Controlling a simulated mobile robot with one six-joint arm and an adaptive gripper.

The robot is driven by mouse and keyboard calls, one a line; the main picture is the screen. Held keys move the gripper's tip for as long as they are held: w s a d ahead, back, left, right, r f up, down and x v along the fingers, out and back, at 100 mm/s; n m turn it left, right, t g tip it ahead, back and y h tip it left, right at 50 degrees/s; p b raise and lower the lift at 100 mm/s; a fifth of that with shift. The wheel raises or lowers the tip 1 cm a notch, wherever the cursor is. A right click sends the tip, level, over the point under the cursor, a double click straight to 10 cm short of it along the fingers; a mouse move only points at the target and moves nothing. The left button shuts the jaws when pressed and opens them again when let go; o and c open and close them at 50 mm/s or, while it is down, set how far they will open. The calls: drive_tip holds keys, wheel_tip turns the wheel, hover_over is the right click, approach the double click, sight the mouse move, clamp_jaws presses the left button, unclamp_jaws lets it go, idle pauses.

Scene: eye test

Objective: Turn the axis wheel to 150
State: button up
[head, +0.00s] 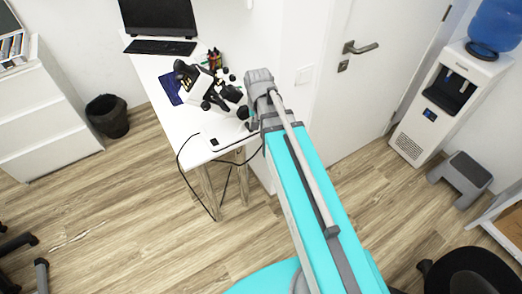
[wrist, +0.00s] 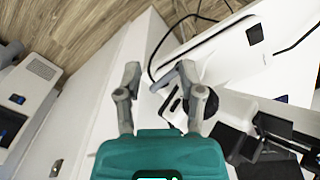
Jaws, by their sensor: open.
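A white and black instrument (head: 205,88) with several dark round knobs stands on the white desk (head: 190,128). I cannot tell which knob is the axis wheel, and no scale or number is readable. My gripper (wrist: 158,76) is open and empty in the wrist view. Its fingers are spread, with pale wall or door surface and the desk side between and beyond them. Black and white parts of the instrument show beside and behind the right finger. In the head view my arm's end is right beside the instrument, and the fingers are mostly hidden there.
A door with a handle (head: 360,47), water dispenser (head: 455,95) and grey step stool (head: 461,175) are right. A bin (head: 107,117) stands left. Open floor lies front left.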

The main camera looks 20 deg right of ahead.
drive_tip(key=s+a+f+n+b, duration=0.1)
drive_tip(key=s+f+n+b, duration=0.2)
drive_tip(key=s, duration=0.4)
drive_tip(key=shift+f+n, duration=0.35)
drive_tip(key=shift+n, duration=0.05)
drive_tip(key=shift+a, duration=0.1)
drive_tip(key=w+d+r+m+p, duration=0.2)
drive_tip(key=w+r+m+p, duration=0.2)
drive_tip(key=w, duration=0.5)
drive_tip(key=w+d+r+m+p, duration=0.2)
drive_tip(key=w+r+m+p, duration=0.3)
drive_tip(key=w, duration=0.5)
drive_tip(key=w+d+r+m+p, duration=0.2)
drive_tip(key=w+r+m+p, duration=0.2)
drive_tip(key=w, duration=0.6)
drive_tip(key=shift+d+r+m+p, duration=0.35)
drive_tip(key=shift+r+p, duration=0.3)
drive_tip(key=shift+r, duration=0.15)
drive_tip(key=shift+f, duration=0.15)
wheel_tip(320, 180, down, 14)
drive_tip(key=b, duration=1.3)
drive_tip(key=shift+r+b, duration=0.2)
drive_tip(key=shift+b, duration=0.2)
clamp_jaws()
